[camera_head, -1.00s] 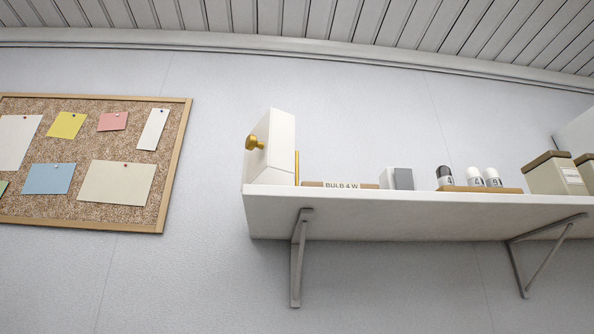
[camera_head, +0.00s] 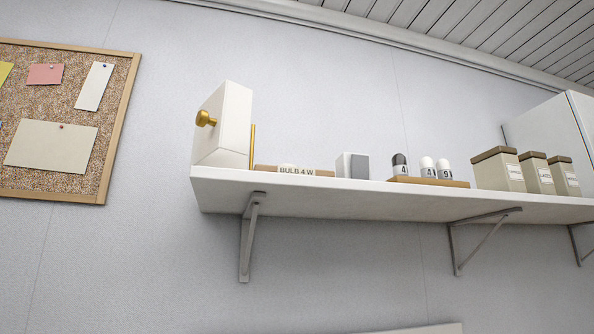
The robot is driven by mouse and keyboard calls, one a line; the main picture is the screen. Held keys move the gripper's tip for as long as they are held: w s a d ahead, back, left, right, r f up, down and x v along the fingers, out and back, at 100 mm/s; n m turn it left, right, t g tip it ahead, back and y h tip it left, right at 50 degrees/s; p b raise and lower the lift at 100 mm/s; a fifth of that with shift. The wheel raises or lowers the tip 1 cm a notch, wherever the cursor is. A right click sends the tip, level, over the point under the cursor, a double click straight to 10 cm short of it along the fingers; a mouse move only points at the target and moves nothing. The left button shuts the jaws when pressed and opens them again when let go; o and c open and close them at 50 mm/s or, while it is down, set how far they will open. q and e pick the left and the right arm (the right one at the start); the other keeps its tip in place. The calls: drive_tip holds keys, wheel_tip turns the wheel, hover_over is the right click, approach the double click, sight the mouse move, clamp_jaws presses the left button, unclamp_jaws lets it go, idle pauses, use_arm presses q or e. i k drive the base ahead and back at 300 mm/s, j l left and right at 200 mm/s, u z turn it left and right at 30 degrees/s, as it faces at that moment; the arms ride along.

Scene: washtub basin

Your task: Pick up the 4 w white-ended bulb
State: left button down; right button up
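On the wall shelf, a wooden tray (camera_head: 455,184) holds three small upright bulbs with number labels. The left bulb (camera_head: 400,164) has a black end and a label reading 4. The middle bulb (camera_head: 427,167) has a white end and a label that seems to read 4. The right bulb (camera_head: 443,169) has a white end and a label that seems to read 9. A wooden strip with a label reading BULB 4 W (camera_head: 297,170) lies further left on the shelf. Neither of my grippers shows in this view.
The white shelf (camera_head: 330,191) is held by grey brackets. It also bears a white box with a brass knob (camera_head: 227,127), a grey-and-white block (camera_head: 353,165) and lidded canisters (camera_head: 498,171). A cork board (camera_head: 115,140) hangs at the left. A pale edge (camera_head: 430,328) shows at the bottom.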

sight(426, 163)
drive_tip(key=k+l, duration=0.1)
drive_tip(key=l, duration=1)
drive_tip(key=k+l, duration=0.15)
drive_tip(key=l, duration=0.35)
